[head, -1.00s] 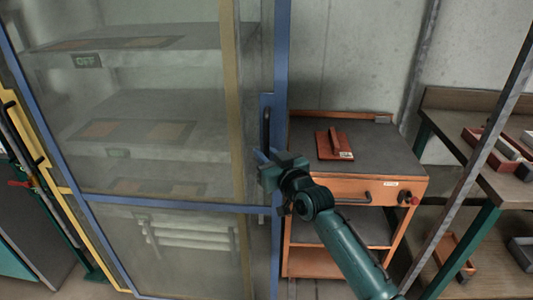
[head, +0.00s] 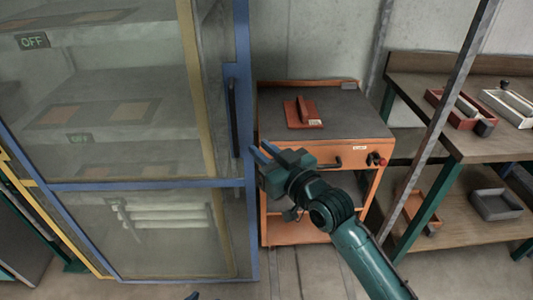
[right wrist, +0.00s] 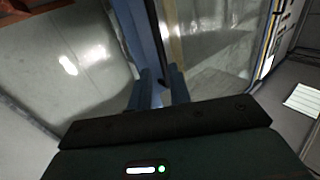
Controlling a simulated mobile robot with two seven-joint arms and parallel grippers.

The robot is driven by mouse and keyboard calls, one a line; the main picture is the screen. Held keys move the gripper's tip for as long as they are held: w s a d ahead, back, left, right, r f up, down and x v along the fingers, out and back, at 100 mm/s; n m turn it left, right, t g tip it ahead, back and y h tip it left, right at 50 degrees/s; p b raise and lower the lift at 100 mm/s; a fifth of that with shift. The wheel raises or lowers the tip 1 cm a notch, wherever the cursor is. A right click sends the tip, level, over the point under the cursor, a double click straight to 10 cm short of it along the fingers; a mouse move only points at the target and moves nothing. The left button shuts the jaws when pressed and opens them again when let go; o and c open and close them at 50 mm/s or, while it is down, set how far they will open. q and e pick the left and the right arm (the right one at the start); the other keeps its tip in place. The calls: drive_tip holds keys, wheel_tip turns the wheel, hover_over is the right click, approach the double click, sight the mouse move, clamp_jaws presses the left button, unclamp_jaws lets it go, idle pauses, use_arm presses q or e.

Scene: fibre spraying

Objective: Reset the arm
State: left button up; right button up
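My right arm reaches in from the lower right in the head view. Its gripper (head: 263,151) points up and left, in front of the cabinet's blue frame edge and the orange cart. Its two blue fingers are apart with nothing between them. In the right wrist view the fingers (right wrist: 161,88) also show a gap. The glass cabinet door (head: 130,130) has a dark vertical handle (head: 233,115), just above and left of the fingers. A small dark tip at the bottom edge of the head view may be my left gripper; its state is hidden.
The orange cart (head: 325,153) carries a red block-like tool (head: 302,112). A wooden workbench (head: 480,143) with trays stands at the right, behind a slanted grey post (head: 440,115). A grey bin (head: 496,204) sits on its lower shelf. Bare floor lies at the lower right.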

drive_tip(key=shift+s+d, duration=0.3)
drive_tip(key=shift+s, duration=0.1)
use_arm(q)
drive_tip(key=p, duration=0.2)
drive_tip(key=a+p, duration=0.1)
drive_tip(key=p, duration=0.1)
drive_tip(key=shift+s+a+r+g+y, duration=0.2)
drive_tip(key=shift+s+r+g+y, duration=0.1)
drive_tip(key=shift+g+y, duration=0.1)
use_arm(e)
drive_tip(key=s+d+f+m+g+h, duration=0.1)
drive_tip(key=s+d+f+h, duration=0.1)
drive_tip(key=s+d+f, duration=0.2)
drive_tip(key=s+d+f+m+g+h, duration=0.1)
drive_tip(key=s+d+f, duration=0.4)
drive_tip(key=s+f, duration=0.5)
drive_tip(key=s+d+f+m+g+h, duration=0.2)
drive_tip(key=s+d+f+h, duration=0.2)
drive_tip(key=s+f, duration=0.3)
drive_tip(key=shift+s+d, duration=0.2)
drive_tip(key=shift+s, duration=0.8)
use_arm(q)
drive_tip(key=shift+w+r, duration=0.1)
drive_tip(key=shift+r, duration=0.05)
